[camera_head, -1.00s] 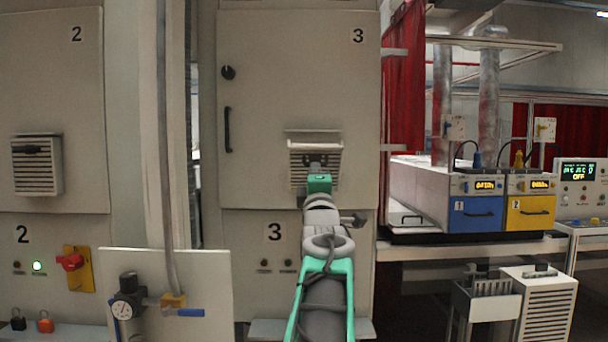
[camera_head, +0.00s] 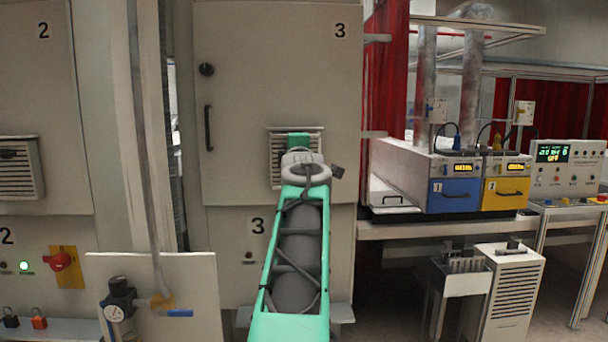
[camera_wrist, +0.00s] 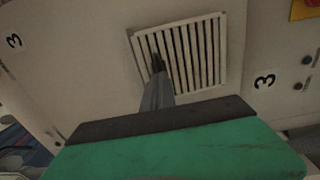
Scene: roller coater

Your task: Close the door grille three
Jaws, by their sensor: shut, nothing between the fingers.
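The pale slatted grille of door three (camera_head: 278,160) is on the lower part of the tall beige door (camera_head: 270,70) marked 3. In the head view my arm covers much of it. In the wrist view the grille (camera_wrist: 196,52) shows almost face-on, with its frame close to the panel; I cannot tell whether a small gap remains. My gripper (camera_wrist: 157,62) is shut and empty, its fingertips in front of the slats on the grille's left side. Whether they touch the slats is unclear. In the head view the fingers are hidden behind my arm.
A white board with a gauge (camera_head: 116,305) and a pipe stands left of my arm. A black handle (camera_head: 208,128) is on the door's left side. Benches with blue (camera_head: 455,195) and yellow (camera_head: 503,195) units stand to the right.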

